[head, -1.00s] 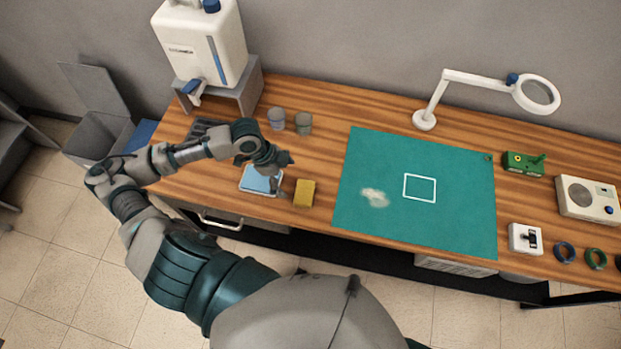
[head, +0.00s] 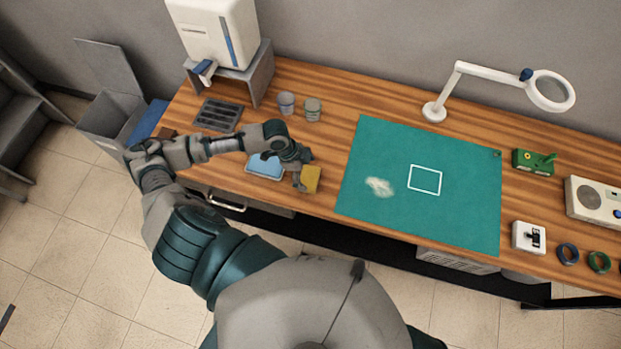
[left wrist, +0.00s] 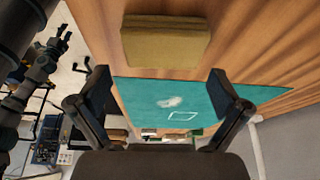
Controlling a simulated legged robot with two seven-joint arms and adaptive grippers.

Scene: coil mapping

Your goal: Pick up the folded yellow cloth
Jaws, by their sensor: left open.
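The folded yellow cloth (head: 311,179) lies on the wooden bench near its front edge, left of the green mat. In the left wrist view the cloth (left wrist: 165,42) shows as a thick folded block beyond my fingers, toward the top of the picture. My left gripper (head: 299,172) is just left of and above the cloth in the head view, covering part of its left side. In the left wrist view my left gripper (left wrist: 158,92) has its two fingers wide apart with nothing between them.
A blue-and-white tray (head: 265,166) lies just left of the cloth. Two cups (head: 287,103) stand behind my left arm. The green mat (head: 462,215) bears a white square outline and a pale powdery patch (head: 379,187). A magnifier lamp (head: 434,111) stands behind it.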

